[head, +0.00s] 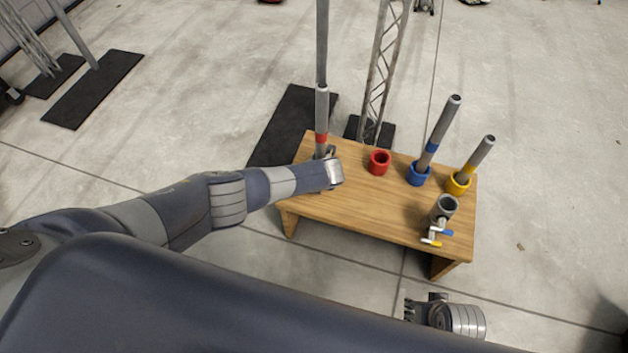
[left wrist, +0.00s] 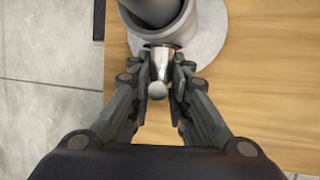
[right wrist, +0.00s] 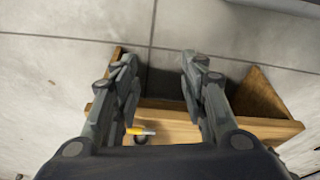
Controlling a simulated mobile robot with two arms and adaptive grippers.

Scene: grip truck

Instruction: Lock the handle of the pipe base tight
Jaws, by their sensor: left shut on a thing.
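A grey pipe with a red band (head: 321,120) stands upright at the left end of the wooden table. In the left wrist view its lower end sits inside the grey pipe base (left wrist: 197,22), which has a round plate on the table. A short metal handle (left wrist: 157,89) with a rounded end sticks out of the base toward me. My left gripper (left wrist: 160,72) is shut on this handle, one finger on each side. In the head view my left wrist hides most of the base. My right gripper (right wrist: 160,62) is open and empty, in front of the table's near edge.
The wooden table (head: 350,205) also holds an empty red ring (head: 380,165), a blue-banded pipe (head: 440,135) in a blue ring, and a yellow-banded pipe (head: 474,160) in a yellow ring. A grey holder (head: 446,207) with blue- and yellow-tipped handles stands at the right front. A lattice truss rises behind.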

